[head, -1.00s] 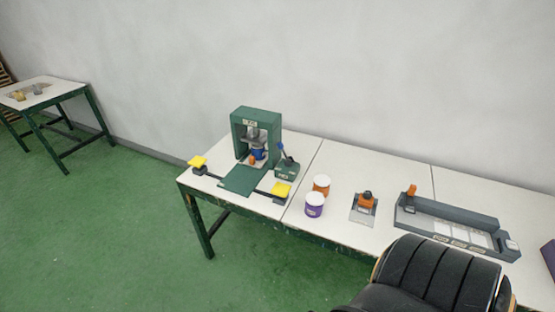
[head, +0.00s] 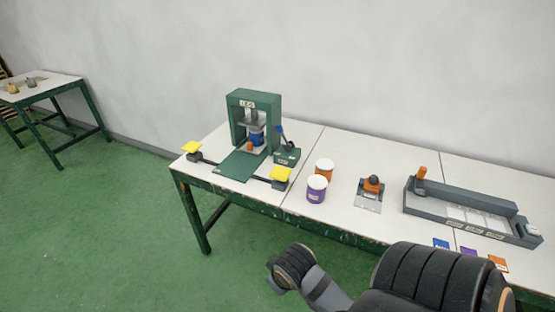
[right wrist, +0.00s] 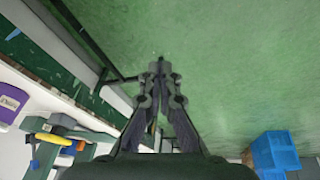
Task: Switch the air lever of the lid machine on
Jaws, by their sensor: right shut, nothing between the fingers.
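The green lid machine (head: 239,107) stands at the left end of the white-topped table. Its air lever (head: 281,132) has a blue handle and rises from a small green box (head: 289,156) at the machine's right side. The lever leans up and to the left in the head view. My right gripper (right wrist: 160,72) shows in the right wrist view, shut and empty, over the green floor beside the table, apart from the lever. In the head view only links of my right arm show, at the bottom. My left gripper is out of view.
Two yellow pads (head: 192,147) (head: 280,174) flank the machine's front. A purple tub (head: 316,190) and an orange tub (head: 324,166) stand to the right, then an orange-knobbed tool (head: 373,184) and a long grey tray (head: 412,197). A blue crate (right wrist: 275,152) shows in the wrist view.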

